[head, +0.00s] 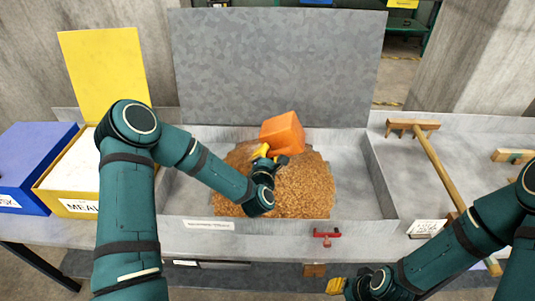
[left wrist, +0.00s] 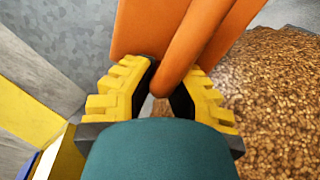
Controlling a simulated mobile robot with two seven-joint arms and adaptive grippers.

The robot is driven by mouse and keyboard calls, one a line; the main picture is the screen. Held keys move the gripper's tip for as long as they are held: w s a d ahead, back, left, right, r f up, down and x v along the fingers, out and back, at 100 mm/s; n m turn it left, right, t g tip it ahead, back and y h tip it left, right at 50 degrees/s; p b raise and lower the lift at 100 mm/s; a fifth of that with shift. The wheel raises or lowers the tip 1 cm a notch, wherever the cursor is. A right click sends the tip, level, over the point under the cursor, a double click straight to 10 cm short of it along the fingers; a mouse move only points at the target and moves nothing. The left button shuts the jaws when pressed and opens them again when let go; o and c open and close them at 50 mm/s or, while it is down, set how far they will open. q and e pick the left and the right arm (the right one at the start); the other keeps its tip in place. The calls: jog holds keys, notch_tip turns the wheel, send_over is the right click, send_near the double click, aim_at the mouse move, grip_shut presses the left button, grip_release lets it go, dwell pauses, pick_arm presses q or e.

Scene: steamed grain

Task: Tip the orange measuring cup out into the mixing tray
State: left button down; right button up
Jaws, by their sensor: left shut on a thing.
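The orange measuring cup (head: 283,132) is a box-shaped cup held over the mixing tray, tilted. My left gripper (head: 268,156) is shut on its handle; the left wrist view shows the orange handle (left wrist: 188,52) between the yellow fingers. The cup's inside is hidden, so I cannot tell what is in it. The grey metal mixing tray (head: 368,190) holds a wide mound of brown grain (head: 300,190) below the cup; the grain also shows in the left wrist view (left wrist: 270,95). My right gripper (head: 336,287) is low at the front, outside the tray; its jaw state is unclear.
A yellow bin labelled MEAL (head: 78,204) with a raised yellow lid (head: 106,68) and a blue bin (head: 28,160) stand left of the tray. A grey panel (head: 275,65) rises behind it. A wooden rake-like tool (head: 435,160) lies right. A red fitting (head: 326,237) is in front.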

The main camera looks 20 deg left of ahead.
aim_at(268, 134)
pick_arm(q)
notch_tip(268, 134, up, 5)
jog(key=shift+f+p, duration=0.1)
jog(key=shift+p, duration=1)
jog(key=m+b, duration=0.1)
jog(key=m, duration=0.2)
jog(key=shift+m, duration=0.3)
jog(key=m, duration=0.2)
jog(key=m+b, duration=0.1)
jog(key=shift+r+m+y+b, duration=0.3)
jog(key=shift+r+m+y, duration=0.1)
jog(key=m, duration=0.1)
jog(key=m+b, duration=0.1)
jog(key=m, duration=0.1)
jog(key=m+b, duration=0.1)
jog(key=shift+r+t, duration=0.25)
jog(key=shift+t, duration=0.05)
jog(key=m, duration=0.2)
jog(key=m+b, duration=0.1)
jog(key=shift+r+m+y, duration=0.25)
jog(key=shift+m+y, duration=0.05)
jog(key=shift+m, duration=0.1)
jog(key=m+b, duration=0.1)
jog(key=m, duration=0.2)
jog(key=shift+r, duration=0.2)
jog(key=m, duration=0.4)
jog(key=shift+r+m+t+b, duration=0.3)
jog(key=shift+m+t, duration=0.1)
